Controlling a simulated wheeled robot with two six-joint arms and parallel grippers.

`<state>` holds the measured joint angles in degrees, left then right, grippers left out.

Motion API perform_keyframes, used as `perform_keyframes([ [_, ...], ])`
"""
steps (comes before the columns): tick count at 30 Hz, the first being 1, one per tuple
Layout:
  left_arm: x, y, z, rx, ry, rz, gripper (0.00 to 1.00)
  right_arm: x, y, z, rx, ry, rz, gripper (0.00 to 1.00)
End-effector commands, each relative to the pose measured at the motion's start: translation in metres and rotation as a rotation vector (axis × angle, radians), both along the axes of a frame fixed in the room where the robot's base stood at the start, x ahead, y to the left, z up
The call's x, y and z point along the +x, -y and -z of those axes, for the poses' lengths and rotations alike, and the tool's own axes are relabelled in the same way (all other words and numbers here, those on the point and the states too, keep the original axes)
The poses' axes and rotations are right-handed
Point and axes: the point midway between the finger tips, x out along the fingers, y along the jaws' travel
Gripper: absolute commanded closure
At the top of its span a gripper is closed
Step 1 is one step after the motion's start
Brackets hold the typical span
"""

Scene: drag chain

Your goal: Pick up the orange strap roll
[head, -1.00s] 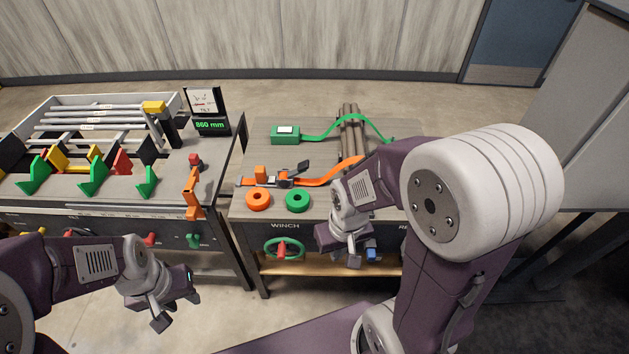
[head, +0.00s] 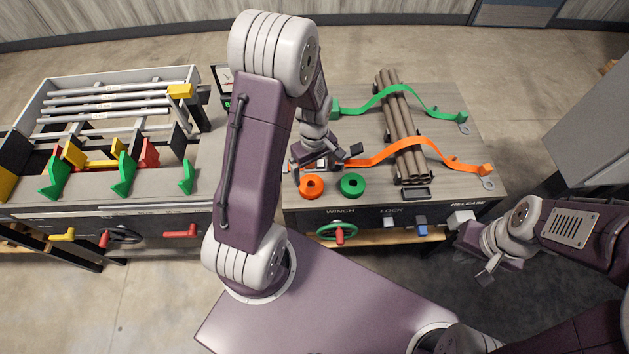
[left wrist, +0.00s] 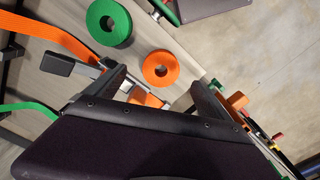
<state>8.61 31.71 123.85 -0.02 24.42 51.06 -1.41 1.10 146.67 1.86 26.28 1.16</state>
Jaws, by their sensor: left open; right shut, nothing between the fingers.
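The orange strap roll (head: 311,186) is a flat ring with a dark centre hole. It lies on the right bench top near the front edge, to the left of a similar green roll (head: 352,185). My left gripper (head: 326,164) is open and empty just behind the orange roll, over the buckle area. In the left wrist view the orange roll (left wrist: 161,68) shows just beyond the fingertips, roughly between them, and is not gripped. My right gripper (head: 479,262) is shut and empty in front of the bench's right end.
A pipe bundle (head: 402,135) lies on the right bench top (head: 450,185) under an orange strap (head: 440,145) and a green strap (head: 415,92). A green winch wheel (head: 337,231) is on the front panel. My left arm hides the gap between the benches.

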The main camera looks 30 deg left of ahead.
Motion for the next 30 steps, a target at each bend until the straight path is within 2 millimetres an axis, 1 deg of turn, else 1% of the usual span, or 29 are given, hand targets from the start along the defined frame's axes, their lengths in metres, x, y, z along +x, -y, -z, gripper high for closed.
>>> perform_keyframes([
  [3, -0.002, 0.0, 0.021, -0.001, -0.006, 0.002, 0.07, 0.0, 0.0, 0.002, 0.0, 0.0, 0.0, 1.0],
  [6, -0.002, 0.0, 0.034, -0.001, -0.004, 0.004, 0.07, 0.0, 0.0, 0.002, 0.0, 0.0, 0.0, 1.0],
  [11, -0.001, 0.0, 0.039, 0.0, -0.001, 0.005, 0.07, 0.0, 0.0, 0.002, 0.0, 0.0, 0.0, 1.0],
  [12, -0.002, 0.001, 0.043, -0.001, -0.003, 0.005, 0.07, 0.0, 0.0, 0.002, 0.0, 0.0, 0.0, 1.0],
  [16, -0.006, 0.002, 0.067, -0.001, -0.008, 0.006, 0.07, 0.0, 0.0, -0.001, 0.0, 0.0, 0.0, 1.0],
  [19, -0.005, 0.002, 0.083, -0.001, -0.003, 0.006, 0.07, 0.0, 0.0, 0.0, 0.0, 0.0, 0.0, 1.0],
  [22, -0.004, 0.002, 0.089, 0.0, -0.001, 0.006, 0.07, 0.0, 0.0, 0.001, 0.0, 0.0, 0.0, 1.0],
  [27, -0.004, 0.002, 0.09, 0.0, 0.0, 0.006, 0.07, 0.0, 0.0, 0.0, 0.0, 0.0, 0.0, 1.0],
  [28, -0.004, 0.002, 0.09, 0.0, 0.0, 0.006, 0.1, 0.0, 0.0, 0.0, 0.0, 0.0, 0.0, 1.0],
  [29, -0.004, 0.002, 0.09, 0.0, 0.0, 0.006, 0.18, 0.0, 0.0, 0.0, 0.0, 0.0, 0.0, 1.0],
  [30, -0.004, 0.002, 0.089, 0.0, 0.0, 0.006, 0.3, 0.0, 0.0, 0.001, 0.0, 0.0, 0.0, 1.0],
])
